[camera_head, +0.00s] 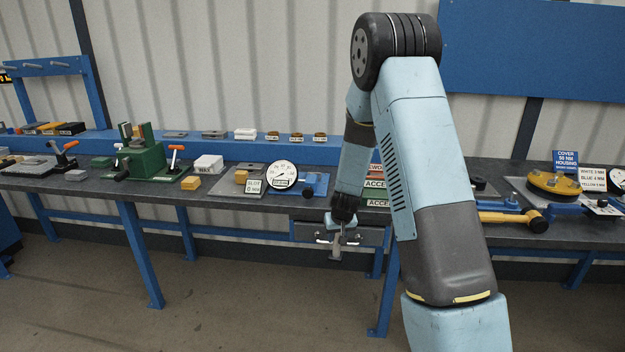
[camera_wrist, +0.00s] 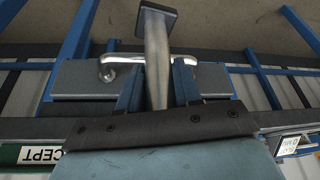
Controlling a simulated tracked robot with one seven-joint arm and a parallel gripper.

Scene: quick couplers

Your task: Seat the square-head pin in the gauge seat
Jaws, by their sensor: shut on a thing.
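The square-head pin (camera_wrist: 156,48) is a bare metal shank with a dark square head at the top of the wrist view. My gripper (camera_wrist: 157,85) is shut on its shank, one blue-grey finger on each side. In the head view my gripper (camera_head: 343,236) hangs at the bench's front edge, and the pin (camera_head: 336,252) shows small below it. I cannot identify the gauge seat for sure. A white round dial gauge (camera_head: 282,175) stands on the bench to the left of my gripper, beside a blue fixture (camera_head: 314,185).
A drawer front (camera_wrist: 82,80) with a metal handle (camera_wrist: 120,63) lies behind the pin. A plate with a SLOT label (camera_head: 254,186) is left of the dial. Green clamps (camera_head: 143,160) stand further left; a yellow round cover (camera_head: 553,183) is at right. Open floor lies before the bench.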

